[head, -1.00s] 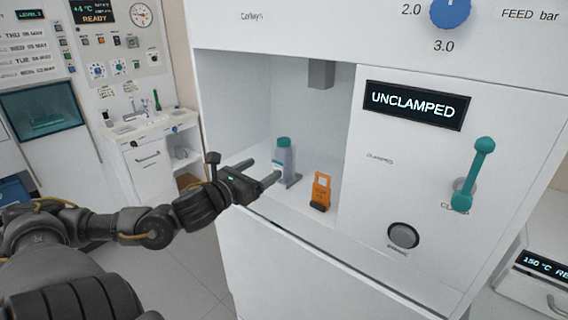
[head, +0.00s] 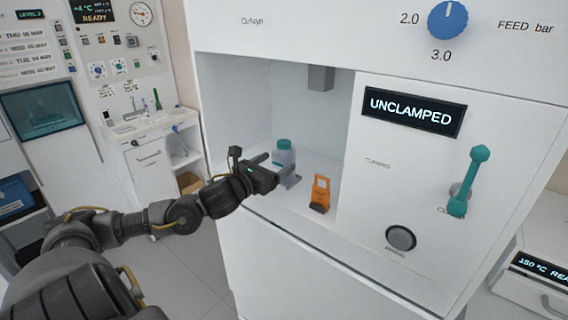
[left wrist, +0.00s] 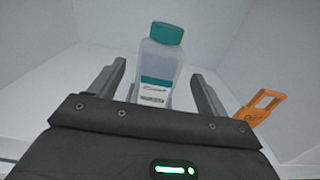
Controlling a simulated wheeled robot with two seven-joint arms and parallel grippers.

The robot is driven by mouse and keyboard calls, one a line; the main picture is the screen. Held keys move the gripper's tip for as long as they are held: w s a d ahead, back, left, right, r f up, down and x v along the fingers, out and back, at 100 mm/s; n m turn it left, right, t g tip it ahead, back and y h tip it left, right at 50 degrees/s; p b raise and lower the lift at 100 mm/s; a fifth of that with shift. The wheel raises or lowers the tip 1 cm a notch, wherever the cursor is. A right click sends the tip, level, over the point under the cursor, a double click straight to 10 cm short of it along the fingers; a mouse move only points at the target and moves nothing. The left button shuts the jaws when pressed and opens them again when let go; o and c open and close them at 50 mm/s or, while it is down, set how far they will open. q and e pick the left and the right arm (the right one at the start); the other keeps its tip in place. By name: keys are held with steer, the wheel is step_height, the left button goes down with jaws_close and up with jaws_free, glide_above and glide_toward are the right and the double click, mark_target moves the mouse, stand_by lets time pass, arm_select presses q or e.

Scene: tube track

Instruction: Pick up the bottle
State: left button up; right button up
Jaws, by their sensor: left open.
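The bottle (head: 284,153) is clear grey with a teal cap and stands upright in the white alcove of the machine. In the left wrist view the bottle (left wrist: 160,66) shows a white and teal label and stands between the two fingers, with gaps at both sides. My left gripper (head: 277,168) is open, its fingers reaching into the alcove around the lower part of the bottle. In the head view the gripper hides the bottle's lower part. The left gripper (left wrist: 160,88) is also seen from behind in the wrist view. My right gripper is not in view.
An orange tag-like object (head: 320,193) with a dark base stands on the alcove floor just right of the gripper. The alcove wall (head: 235,100) rises at the left. A panel with a teal lever (head: 468,182) and an UNCLAMPED display (head: 412,109) is at the right.

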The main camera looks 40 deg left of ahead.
mark_target(277, 161)
arm_select(q)
steer(key=w+p, duration=0.2)
steer(key=w, duration=0.1)
steer(key=shift+w+a, duration=0.15)
steer(key=shift+w, duration=0.25)
steer(key=shift+w+f, duration=0.1)
steer(key=shift+w, duration=0.4)
steer(key=shift+s, duration=0.1)
steer(key=c, duration=1.1)
steer(key=shift+c, duration=0.6)
